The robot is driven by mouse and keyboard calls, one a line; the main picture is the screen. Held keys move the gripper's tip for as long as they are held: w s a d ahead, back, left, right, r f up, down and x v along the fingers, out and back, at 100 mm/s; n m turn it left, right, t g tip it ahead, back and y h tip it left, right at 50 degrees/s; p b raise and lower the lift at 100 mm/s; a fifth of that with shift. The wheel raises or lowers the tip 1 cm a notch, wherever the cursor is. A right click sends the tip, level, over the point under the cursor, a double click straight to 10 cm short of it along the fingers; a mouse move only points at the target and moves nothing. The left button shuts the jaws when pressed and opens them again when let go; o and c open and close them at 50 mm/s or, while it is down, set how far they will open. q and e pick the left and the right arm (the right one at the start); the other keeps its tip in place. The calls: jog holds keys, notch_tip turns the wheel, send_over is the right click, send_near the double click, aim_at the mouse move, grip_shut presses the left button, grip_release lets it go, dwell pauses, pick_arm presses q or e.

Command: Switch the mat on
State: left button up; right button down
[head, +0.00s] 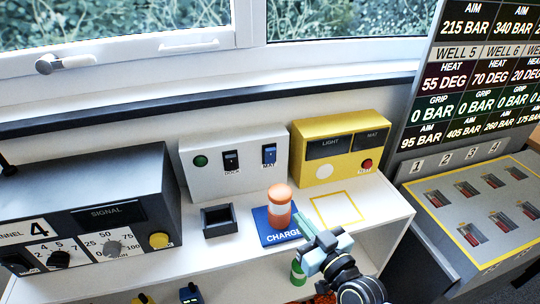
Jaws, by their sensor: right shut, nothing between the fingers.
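A white box (234,170) on the shelf carries a blue rocker switch labelled MAT (269,153), a dark rocker switch labelled DOCK (231,160) and a green round button (200,161). I cannot tell which way the MAT rocker is tipped. A blue mat marked CHARGE (268,238) lies in front, with an orange and white cylinder (279,206) upright on it. A yellow box (340,146) has dark LIGHT and MAT windows, neither visibly lit. My right gripper (317,236) is shut and empty, in front of the mat's right side, apart from the switches. My left gripper is not in view.
A dark SIGNAL box (90,205) with knobs stands at left. A small black open tray (219,220) sits left of the mat. A yellow square outline (336,208) marks bare shelf at right. A grey console (478,212) stands further right.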

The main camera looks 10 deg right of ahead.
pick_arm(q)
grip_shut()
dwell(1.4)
